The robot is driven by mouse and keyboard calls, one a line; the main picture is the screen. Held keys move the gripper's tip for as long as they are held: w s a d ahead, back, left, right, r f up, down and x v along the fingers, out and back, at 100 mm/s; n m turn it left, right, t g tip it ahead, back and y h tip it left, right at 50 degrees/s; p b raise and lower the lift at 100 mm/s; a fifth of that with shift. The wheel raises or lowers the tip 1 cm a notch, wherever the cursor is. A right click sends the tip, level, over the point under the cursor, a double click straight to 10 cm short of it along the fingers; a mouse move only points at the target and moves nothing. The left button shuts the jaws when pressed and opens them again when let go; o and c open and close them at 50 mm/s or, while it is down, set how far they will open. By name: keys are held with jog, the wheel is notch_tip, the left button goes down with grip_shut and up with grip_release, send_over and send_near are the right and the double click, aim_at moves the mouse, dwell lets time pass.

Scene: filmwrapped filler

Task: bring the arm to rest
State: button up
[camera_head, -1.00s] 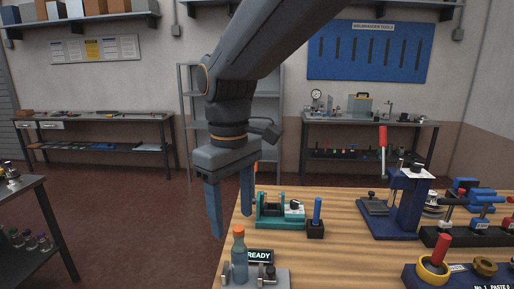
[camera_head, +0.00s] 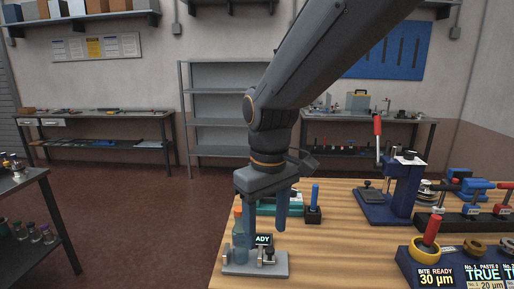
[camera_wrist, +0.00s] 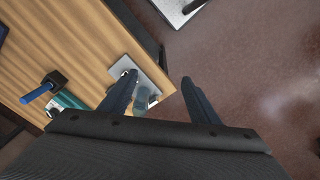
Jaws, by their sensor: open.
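My gripper (camera_head: 266,217) hangs from my arm over the front left part of the wooden table, its two blue-grey fingers pointing down. In the wrist view the bottle (camera_wrist: 142,102) shows beside one finger. I cannot tell whether they touch.
A teal fixture (camera_head: 290,208) and a blue peg in a black block (camera_head: 314,205) stand behind the gripper. A blue press with a red lever (camera_head: 402,190) stands to the right. A dark display partly hides behind a finger. Open floor (camera_head: 140,220) lies left of the table (camera_head: 340,260).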

jog(key=s+d+f+m+t+b, duration=0.1)
jog(key=d+f+m+b, duration=0.5)
jog(key=d+f, duration=1.1)
jog(key=shift+s+d+f+m+b, duration=0.25)
jog(key=shift+s+f+m+b, duration=0.15)
jog(key=shift+s+f+m, duration=0.35)
